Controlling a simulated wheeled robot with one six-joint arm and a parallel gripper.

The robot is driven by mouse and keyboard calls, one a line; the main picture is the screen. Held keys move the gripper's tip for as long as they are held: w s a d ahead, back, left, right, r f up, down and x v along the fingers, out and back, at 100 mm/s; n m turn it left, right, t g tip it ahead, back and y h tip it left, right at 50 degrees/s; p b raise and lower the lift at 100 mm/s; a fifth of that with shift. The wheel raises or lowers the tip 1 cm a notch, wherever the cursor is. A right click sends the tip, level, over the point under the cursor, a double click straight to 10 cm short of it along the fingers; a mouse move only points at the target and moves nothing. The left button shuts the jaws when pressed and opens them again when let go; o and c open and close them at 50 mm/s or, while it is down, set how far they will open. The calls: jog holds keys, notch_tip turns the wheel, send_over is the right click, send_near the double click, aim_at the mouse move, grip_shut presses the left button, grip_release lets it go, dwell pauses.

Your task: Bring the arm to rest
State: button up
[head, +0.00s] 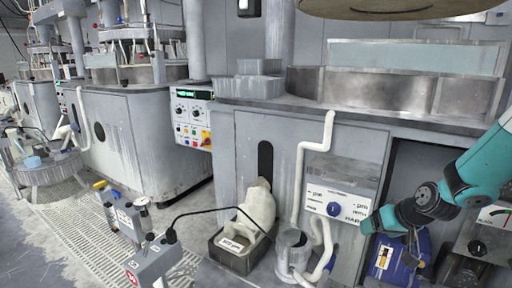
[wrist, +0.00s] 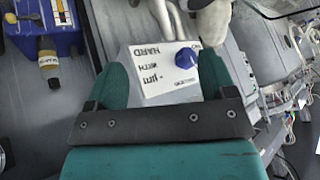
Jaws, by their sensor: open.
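My teal arm reaches in from the right edge of the head view. My gripper (head: 369,225) is at its end, in front of the machine and just right of a white labelled box (head: 337,196) with a blue knob. In the wrist view my gripper (wrist: 162,65) has its two teal fingers spread apart with nothing held between them. The same white box (wrist: 160,72) shows beyond and between the fingers; I cannot tell the exact distance to it.
A blue case (head: 399,262) stands below my arm. A grey metal can (head: 292,252) and pale pipes are left of the box. A black tray (head: 238,252) holds a pale lumpy sack. The grated floor (head: 95,238) at left is partly free.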

jog(key=s+a+r+g+h, duration=0.2)
jog(key=s+r, duration=0.2)
jog(key=s, duration=0.7)
jog(key=s+a+r+g+h, duration=0.15)
jog(key=s+r, duration=0.35)
jog(key=s, duration=0.6)
jog(key=s+a+r+n+g+y, duration=0.1)
jog(key=s+a+r+n+y, duration=0.15)
jog(key=s+a+r, duration=0.35)
jog(key=s+a+r+n+g+y, duration=0.15)
jog(key=s+a+n, duration=0.25)
jog(key=a, duration=0.4)
notch_tip(320, 180, up, 21)
jog(key=p, duration=2.1)
jog(key=shift+w+f, duration=0.15)
jog(key=shift+w, duration=0.05)
jog(key=shift+a+y, duration=0.15)
jog(key=shift+y, duration=0.1)
